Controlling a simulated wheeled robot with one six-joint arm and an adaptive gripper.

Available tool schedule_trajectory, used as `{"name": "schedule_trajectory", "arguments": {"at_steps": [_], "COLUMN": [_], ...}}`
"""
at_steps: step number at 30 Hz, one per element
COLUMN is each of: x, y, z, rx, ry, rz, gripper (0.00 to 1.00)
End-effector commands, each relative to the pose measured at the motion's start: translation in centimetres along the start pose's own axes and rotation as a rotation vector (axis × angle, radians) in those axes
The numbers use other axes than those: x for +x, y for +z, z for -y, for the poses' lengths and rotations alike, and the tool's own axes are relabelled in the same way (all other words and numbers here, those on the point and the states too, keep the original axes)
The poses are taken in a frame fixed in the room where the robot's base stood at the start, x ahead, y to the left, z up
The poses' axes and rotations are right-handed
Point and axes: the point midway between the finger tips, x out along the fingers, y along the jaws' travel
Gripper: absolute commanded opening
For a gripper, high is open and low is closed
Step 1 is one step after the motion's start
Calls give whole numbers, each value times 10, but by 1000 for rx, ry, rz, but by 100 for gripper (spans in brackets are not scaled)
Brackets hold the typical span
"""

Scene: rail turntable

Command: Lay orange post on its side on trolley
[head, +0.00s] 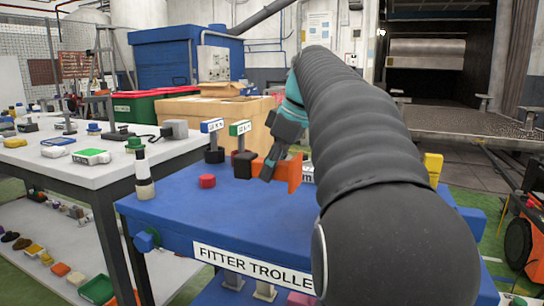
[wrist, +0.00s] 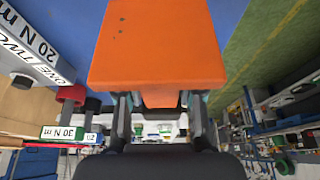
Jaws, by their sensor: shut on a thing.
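The orange post (head: 294,173) is in my gripper (head: 270,172), at the far part of the blue trolley top (head: 215,222). In the head view orange shows on both sides of the dark fingers, and they hide part of it. In the wrist view the broad orange face of the post (wrist: 155,45) fills the upper middle, and its narrower part sits between the fingers of my gripper (wrist: 158,103). I cannot tell whether the post touches the trolley top.
A red knob (head: 207,181) and two label stands, blue-topped (head: 212,127) and green-topped (head: 240,129), stand left of the post. A white table (head: 60,160) with several small items is at left. The trolley's near left top is clear.

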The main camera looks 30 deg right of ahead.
Motion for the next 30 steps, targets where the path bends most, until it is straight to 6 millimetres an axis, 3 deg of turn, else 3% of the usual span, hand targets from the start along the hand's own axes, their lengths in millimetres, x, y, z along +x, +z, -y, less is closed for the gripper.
{"name": "schedule_trajectory", "arguments": {"at_steps": [15, 30], "x": [47, 59], "y": [19, 24], "z": [0, 0], "rx": [-1, -1], "ry": [1, 2], "rz": [-1, -2], "gripper": [0, 0]}}
